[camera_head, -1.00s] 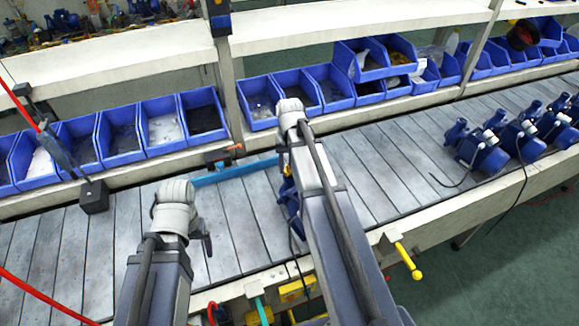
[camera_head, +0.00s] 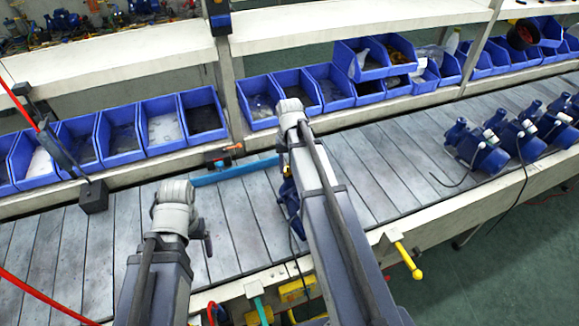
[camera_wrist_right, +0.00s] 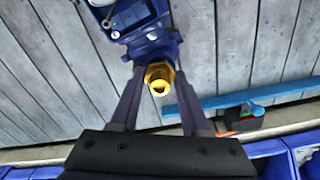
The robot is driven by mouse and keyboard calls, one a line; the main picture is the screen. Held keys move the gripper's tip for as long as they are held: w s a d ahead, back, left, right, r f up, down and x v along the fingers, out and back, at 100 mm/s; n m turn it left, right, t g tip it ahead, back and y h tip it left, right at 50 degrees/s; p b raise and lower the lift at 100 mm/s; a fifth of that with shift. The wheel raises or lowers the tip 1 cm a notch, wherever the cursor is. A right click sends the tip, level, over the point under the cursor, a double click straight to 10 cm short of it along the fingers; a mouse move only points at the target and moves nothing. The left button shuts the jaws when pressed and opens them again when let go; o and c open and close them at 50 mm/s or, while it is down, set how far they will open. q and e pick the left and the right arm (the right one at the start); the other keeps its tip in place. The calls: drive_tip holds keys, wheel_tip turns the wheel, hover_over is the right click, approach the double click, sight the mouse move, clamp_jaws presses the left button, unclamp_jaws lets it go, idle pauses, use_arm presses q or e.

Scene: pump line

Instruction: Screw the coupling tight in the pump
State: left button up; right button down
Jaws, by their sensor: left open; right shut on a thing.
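The blue pump (camera_head: 290,203) stands on the slatted conveyor, mostly hidden behind my right arm in the head view. In the right wrist view the pump (camera_wrist_right: 152,47) shows at the top, with the brass coupling (camera_wrist_right: 161,74) at its near end. My right gripper (camera_wrist_right: 160,80) is shut on the coupling, one finger on each side. The coupling is at the pump's port; how deep it sits I cannot tell. My left gripper (camera_head: 207,241) is open and empty over the conveyor, left of the pump, partly hidden by its own wrist.
A blue bar (camera_head: 235,171) and a small dark tool with an orange part (camera_head: 222,156) lie along the conveyor's far edge. Blue bins (camera_head: 162,125) line the shelf behind. Several more pumps (camera_head: 478,148) stand at the right. The conveyor between is clear.

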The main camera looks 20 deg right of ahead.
drive_tip(key=shift+f, duration=0.1)
drive_tip(key=shift+c, duration=1.5)
unclamp_jaws()
drive_tip(key=shift+r+p, duration=3)
drive_tip(key=shift+r, duration=0.05)
wheel_tip(320, 180, up, 8)
drive_tip(key=p, duration=0.7)
drive_tip(key=shift+f+p, duration=0.15)
drive_tip(key=shift+p, duration=0.2)
